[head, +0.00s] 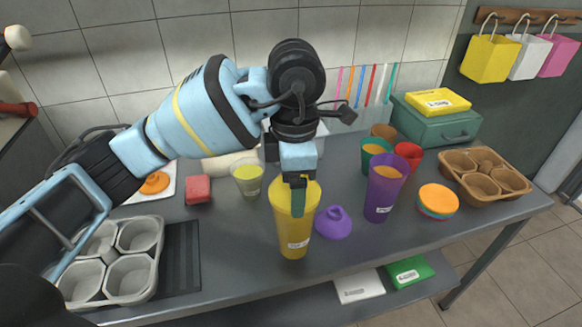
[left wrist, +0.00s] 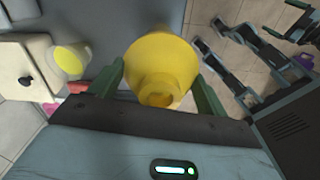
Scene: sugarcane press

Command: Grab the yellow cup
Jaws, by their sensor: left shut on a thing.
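The tall yellow cup (head: 294,232) stands upright at the front middle of the table in the head view, a white label low on its side. My left gripper (head: 297,200) comes down on it from above, with a green finger against the cup near its rim. In the left wrist view the yellow cup (left wrist: 162,65) lies between the two green fingers of my left gripper (left wrist: 160,85), and it is gripped. Whether the cup's base touches the table is hard to tell.
A purple lid (head: 334,224) and a tall purple cup (head: 383,190) stand close on the right. A clear cup with yellow-green contents (head: 247,179) is behind left. A grey cup tray (head: 128,278) sits at left, a brown one (head: 487,172) at right.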

